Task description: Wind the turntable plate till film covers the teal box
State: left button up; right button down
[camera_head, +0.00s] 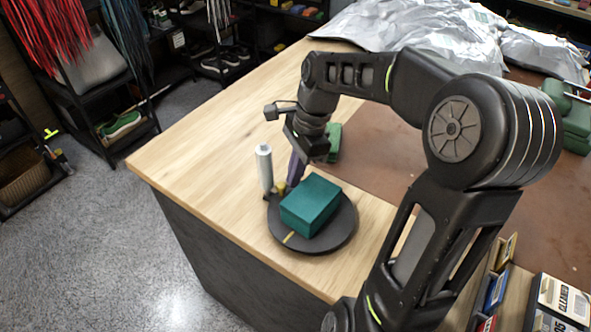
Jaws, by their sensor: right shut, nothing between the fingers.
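The teal box (311,205) lies on the dark round turntable plate (336,236) near the table's left front edge. No film can be made out on the box's visible faces. A whitish roll (264,168) stands upright at the plate's back left edge. A yellow mark (288,238) shows on the plate's front left. My right gripper (292,183) points down behind the box, near the plate's far edge beside the roll. It is shut and empty; whether it touches the plate I cannot tell. My left gripper is not in view.
A green object (334,142) stands behind my right wrist. Silvery plastic sheeting (410,28) covers the table's far end. Small boxes (562,300) stand at the lower right. Bare wood (205,150) lies left of the plate, ending at the table edge.

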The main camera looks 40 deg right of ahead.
aim_at(282, 189)
jog(key=a+n, duration=0.1)
jog(key=a+n+p, duration=0.1)
jog(key=shift+w+r+n+g, duration=0.1)
jog(key=shift+r+n+g, duration=0.05)
jog(key=shift+n+g, duration=0.25)
jog(key=shift+a, duration=0.55)
jog(key=p+v, duration=0.8)
jog(key=v, duration=0.1)
jog(key=shift+d+r+p, duration=0.15)
jog(key=shift+r+p, duration=0.2)
jog(key=shift+p, duration=0.05)
jog(key=shift+w, duration=0.1)
